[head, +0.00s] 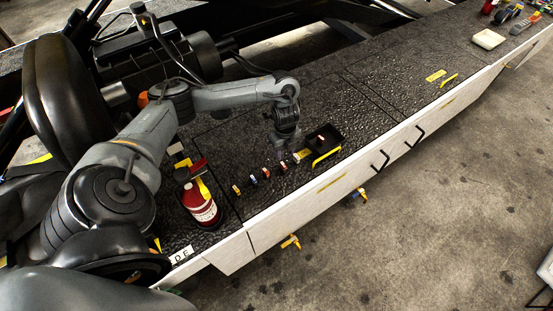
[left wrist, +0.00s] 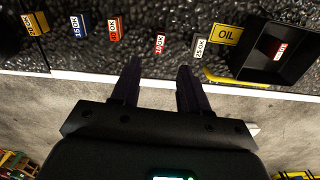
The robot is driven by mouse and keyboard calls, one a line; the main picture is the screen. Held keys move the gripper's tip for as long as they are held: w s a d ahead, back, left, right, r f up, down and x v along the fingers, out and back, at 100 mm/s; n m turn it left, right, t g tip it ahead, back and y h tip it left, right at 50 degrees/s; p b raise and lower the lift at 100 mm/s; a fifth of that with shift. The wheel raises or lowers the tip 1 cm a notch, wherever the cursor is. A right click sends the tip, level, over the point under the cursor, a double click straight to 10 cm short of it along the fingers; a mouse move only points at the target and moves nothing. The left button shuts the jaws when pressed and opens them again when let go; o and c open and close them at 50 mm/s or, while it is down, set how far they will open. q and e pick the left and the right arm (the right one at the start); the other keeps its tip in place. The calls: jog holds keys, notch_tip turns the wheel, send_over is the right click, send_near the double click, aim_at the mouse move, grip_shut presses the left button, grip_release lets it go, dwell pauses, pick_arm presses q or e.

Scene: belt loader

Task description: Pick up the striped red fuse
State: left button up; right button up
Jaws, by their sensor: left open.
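A row of small fuses lies on the black textured deck. In the left wrist view one with red and white on it (left wrist: 160,44), marked 10, sits just beyond the gap between my fingertips; it is tiny in the head view (head: 282,167). A plainer red fuse (left wrist: 115,30) is left of it. Another red and white piece (left wrist: 280,50) lies in the black tray (left wrist: 246,58). I cannot tell for certain which is the striped one. My left gripper (left wrist: 159,67) is open and empty, above the row (head: 283,154). My right gripper is not in view.
Blue (left wrist: 83,26) and yellow (left wrist: 37,24) fuses lie left in the row, and a pale one (left wrist: 200,47) is right. A yellow OIL label (left wrist: 227,34) is beside the tray. A red extinguisher-like canister (head: 200,205) stands near the deck's edge. Deck right of the tray is largely clear.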

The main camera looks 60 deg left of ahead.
pick_arm(q)
send_over(283, 165)
jog(key=f, duration=0.4)
jog(key=shift+d+f+b, duration=0.2)
jog(key=shift+d+b, duration=0.05)
jog(key=shift+b, duration=0.15)
jog(key=shift+a+f+b, duration=0.15)
jog(key=shift+f+b, duration=0.05)
jog(key=shift+f, duration=1.4)
jog(key=shift+a+f+b, duration=0.15)
jog(key=shift+f, duration=1.45)
jog(key=shift+w, duration=0.1)
grip_shut()
